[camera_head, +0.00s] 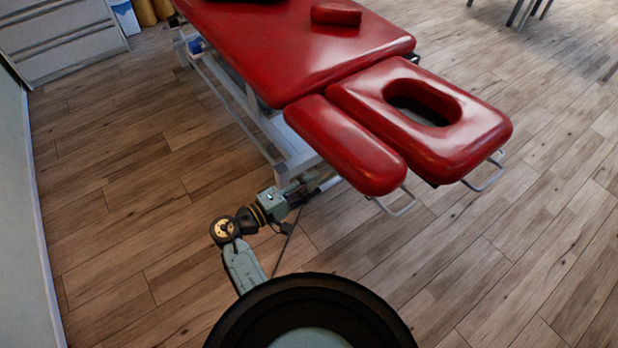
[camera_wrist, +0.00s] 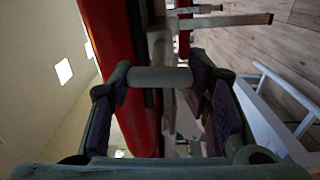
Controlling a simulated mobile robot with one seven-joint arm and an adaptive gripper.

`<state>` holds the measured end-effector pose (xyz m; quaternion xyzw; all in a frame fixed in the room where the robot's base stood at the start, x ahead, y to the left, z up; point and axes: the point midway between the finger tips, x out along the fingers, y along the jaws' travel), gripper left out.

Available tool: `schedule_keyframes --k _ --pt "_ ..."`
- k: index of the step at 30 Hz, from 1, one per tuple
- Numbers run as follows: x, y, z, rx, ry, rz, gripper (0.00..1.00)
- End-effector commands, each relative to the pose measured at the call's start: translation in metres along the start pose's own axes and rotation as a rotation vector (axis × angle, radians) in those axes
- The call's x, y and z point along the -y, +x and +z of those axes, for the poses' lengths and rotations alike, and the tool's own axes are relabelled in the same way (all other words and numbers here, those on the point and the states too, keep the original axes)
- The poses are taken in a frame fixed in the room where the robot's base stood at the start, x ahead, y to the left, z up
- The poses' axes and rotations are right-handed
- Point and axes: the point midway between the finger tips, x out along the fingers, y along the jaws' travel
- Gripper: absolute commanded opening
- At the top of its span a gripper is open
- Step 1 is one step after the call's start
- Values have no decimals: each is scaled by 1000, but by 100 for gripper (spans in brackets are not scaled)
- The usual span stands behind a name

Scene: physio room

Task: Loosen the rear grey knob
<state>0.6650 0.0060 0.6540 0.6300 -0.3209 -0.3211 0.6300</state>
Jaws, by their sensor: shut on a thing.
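The red treatment table (camera_head: 300,50) has a head section with a face hole and a separate red armrest pad (camera_head: 345,145). My gripper (camera_head: 303,188) reaches in low beside the table frame, just under the armrest pad's left edge. In the wrist view, its two dark fingers are on either side of a short grey cylindrical knob (camera_wrist: 160,77), and my gripper (camera_wrist: 160,84) is shut on it. The red padding (camera_wrist: 105,35) is behind the knob. In the head view the knob is hidden under the table. No second knob can be made out.
The pale table frame (camera_head: 250,115) runs beside my arm, and it shows in the wrist view (camera_wrist: 265,120). Metal bars (camera_wrist: 225,21) stick out near the knob. A grey drawer cabinet (camera_head: 60,40) stands at the back left.

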Motion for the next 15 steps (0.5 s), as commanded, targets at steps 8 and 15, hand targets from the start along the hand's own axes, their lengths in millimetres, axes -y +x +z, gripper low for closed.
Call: schedule_keyframes --k 8,15 --pt "-1 0 0 0 -98 1 16" --pt "0 0 0 0 -120 1 16"
